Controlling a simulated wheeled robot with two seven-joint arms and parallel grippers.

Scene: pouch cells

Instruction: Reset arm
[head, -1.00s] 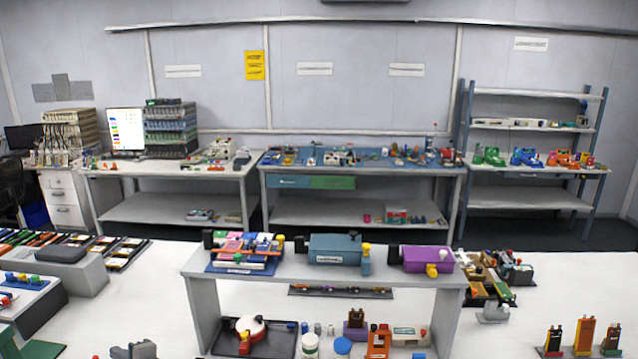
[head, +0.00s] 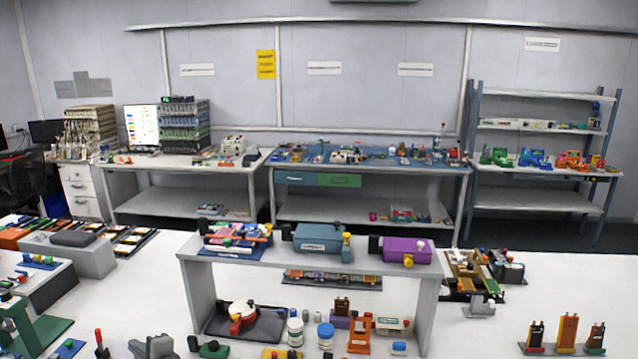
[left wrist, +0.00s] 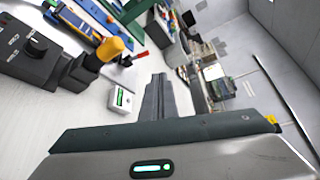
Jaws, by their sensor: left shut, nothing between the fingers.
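My left gripper (head: 152,347) shows as a small grey shape at the bottom edge of the head view, left of the raised grey stand. In the left wrist view its dark fingers (left wrist: 166,97) are closed together with nothing between them. They point over the white table top, apart from the things there. A small white box with a green label (left wrist: 121,99) shows left of the fingertips. My right gripper is in neither view.
The grey stand (head: 200,288) carries a blue box (head: 317,238) and a purple box (head: 408,249). Bottles and small fixtures stand beneath and before it. A black device with an orange-topped knob (left wrist: 110,48) is left in the wrist view.

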